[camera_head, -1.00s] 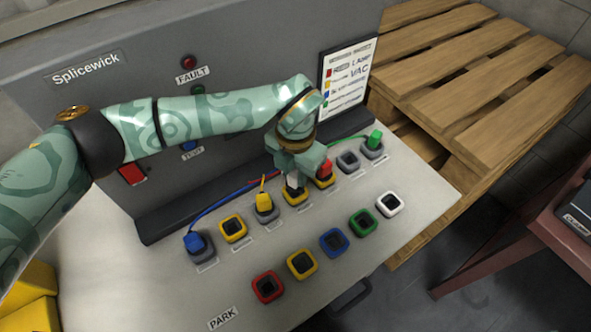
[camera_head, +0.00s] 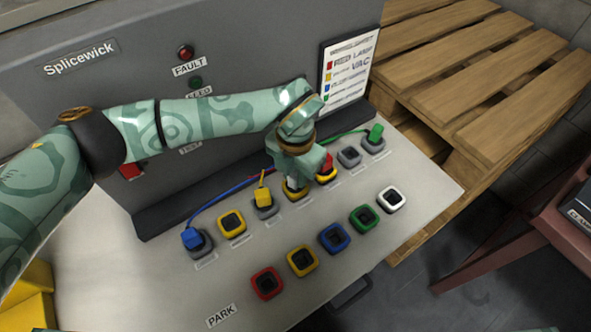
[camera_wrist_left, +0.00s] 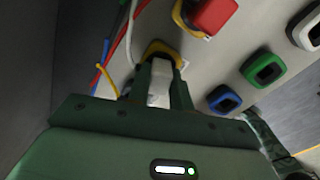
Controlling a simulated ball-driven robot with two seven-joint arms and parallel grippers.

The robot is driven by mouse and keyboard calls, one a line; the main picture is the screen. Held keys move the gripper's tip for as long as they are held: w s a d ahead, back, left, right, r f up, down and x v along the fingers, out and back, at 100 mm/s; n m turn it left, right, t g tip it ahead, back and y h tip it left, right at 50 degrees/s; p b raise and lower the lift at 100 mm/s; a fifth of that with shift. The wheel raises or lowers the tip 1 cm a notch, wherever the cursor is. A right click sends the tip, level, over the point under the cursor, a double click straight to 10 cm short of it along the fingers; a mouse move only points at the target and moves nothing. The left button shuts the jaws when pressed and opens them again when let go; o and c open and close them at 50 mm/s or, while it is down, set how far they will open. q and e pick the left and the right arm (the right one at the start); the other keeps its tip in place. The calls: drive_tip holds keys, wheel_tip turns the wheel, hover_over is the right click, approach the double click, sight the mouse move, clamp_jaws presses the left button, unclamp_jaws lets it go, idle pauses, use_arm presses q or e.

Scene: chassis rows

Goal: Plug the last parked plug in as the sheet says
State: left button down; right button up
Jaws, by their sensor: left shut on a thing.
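My left gripper (camera_head: 299,178) is shut on the white plug (camera_wrist_left: 159,82), at a yellow-rimmed socket (camera_head: 296,194) in the upper row. In the left wrist view the plug is between the fingers, with the yellow rim (camera_wrist_left: 160,47) just beyond; I cannot tell whether it is seated. The red plug (camera_head: 326,163) is in the yellow-rimmed socket to the right. The yellow plug (camera_head: 263,196), blue plug (camera_head: 192,238) and green plug (camera_head: 375,132) stand in grey sockets. The sheet (camera_head: 347,70) has coloured marks and partly readable words, including "RED LAMP" and "VAC". My right gripper is not in view.
The front PARK row has empty red (camera_head: 266,283), yellow (camera_head: 302,261), blue (camera_head: 333,238), green (camera_head: 363,219) and white (camera_head: 391,200) sockets. An empty yellow-rimmed socket (camera_head: 232,223) and an empty grey one (camera_head: 349,157) are in the upper row. Cables run behind that row.

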use_arm(q)
drive_tip(key=c, duration=1.2)
unclamp_jaws()
drive_tip(key=shift+o, duration=0.2)
wheel_tip(320, 180, up, 16)
drive_tip(key=p, duration=0.3)
drive_tip(key=shift+r, duration=0.1)
